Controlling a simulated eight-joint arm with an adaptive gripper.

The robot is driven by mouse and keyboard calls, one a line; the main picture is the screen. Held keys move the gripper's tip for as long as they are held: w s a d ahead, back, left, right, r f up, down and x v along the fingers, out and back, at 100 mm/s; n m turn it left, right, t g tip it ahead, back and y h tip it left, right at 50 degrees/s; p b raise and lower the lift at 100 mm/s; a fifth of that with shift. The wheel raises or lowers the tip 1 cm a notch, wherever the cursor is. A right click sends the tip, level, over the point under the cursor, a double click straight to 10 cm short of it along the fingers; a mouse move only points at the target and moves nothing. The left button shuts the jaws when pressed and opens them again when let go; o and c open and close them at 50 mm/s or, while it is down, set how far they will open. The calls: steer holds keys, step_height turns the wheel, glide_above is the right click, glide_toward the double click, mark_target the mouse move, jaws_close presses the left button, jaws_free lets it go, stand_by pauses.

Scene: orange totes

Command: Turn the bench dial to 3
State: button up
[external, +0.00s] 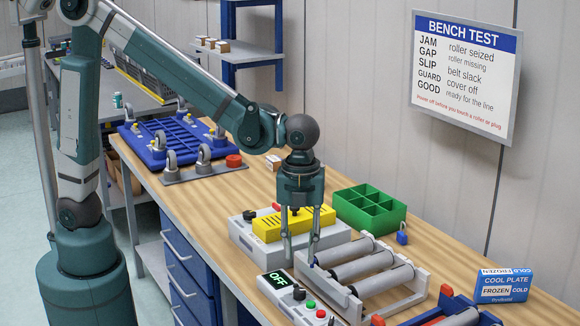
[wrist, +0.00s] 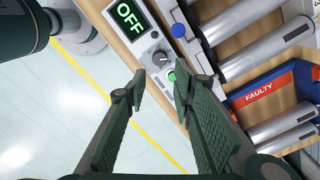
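The control box (external: 290,306) lies at the front edge of the wooden bench, its display (external: 276,279) reading OFF. A small dark dial (external: 298,293) sits beside the display, with a green button and a red button further along. In the wrist view the dial (wrist: 159,58) shows a pale pointer mark; I cannot read any numbers around it. My gripper (external: 300,247) points down above the bench near the box, open and empty. In the wrist view its fingertips (wrist: 160,80) are apart, and the dial appears just beyond the gap between them. The green button (wrist: 171,76) is partly hidden by the right finger.
A roller frame (external: 368,275) stands right of the box. A grey unit with a yellow cover (external: 282,224) is behind the gripper.

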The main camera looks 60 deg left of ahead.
mark_target(299, 290)
step_height(299, 290, down, 4)
steer(key=n+p, duration=0.5)
steer(key=n, duration=0.3)
steer(key=n+p, duration=0.6)
steer(key=n, duration=0.3)
steer(key=shift+r+n+p, duration=0.2)
steer(key=shift+n+p, duration=0.1)
steer(key=shift+f, duration=0.15)
steer(key=shift+f, duration=3.8)
